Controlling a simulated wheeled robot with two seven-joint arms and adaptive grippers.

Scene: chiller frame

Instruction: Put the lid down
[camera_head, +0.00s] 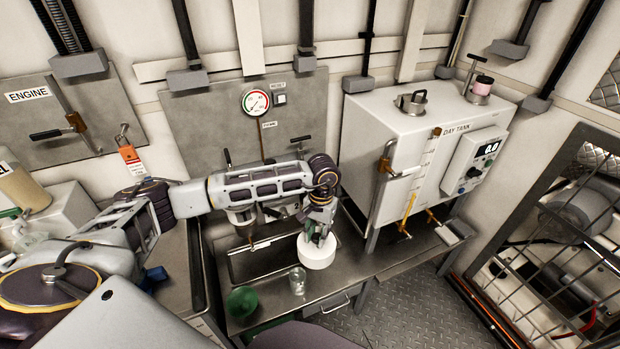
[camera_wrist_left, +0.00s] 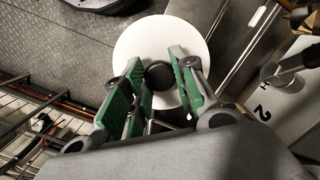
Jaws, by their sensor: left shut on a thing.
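The lid is a white round disc (camera_head: 316,254) with a dark knob in its middle. It is near the front right of the metal bench (camera_head: 345,275) in the head view. My left gripper (camera_head: 319,233) is above the lid, pointing down and shut on its knob. In the left wrist view, the green-padded fingers of my left gripper (camera_wrist_left: 158,76) stand on both sides of the dark knob, with the white lid (camera_wrist_left: 142,38) behind them. I cannot tell whether the lid touches the bench. My right gripper is not in view.
A clear glass beaker (camera_head: 297,281) stands just in front of the lid, with a green bowl-like thing (camera_head: 242,302) to its left. The white day tank (camera_head: 400,140) stands on the right of the bench. A caged machine (camera_head: 570,230) is at the far right.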

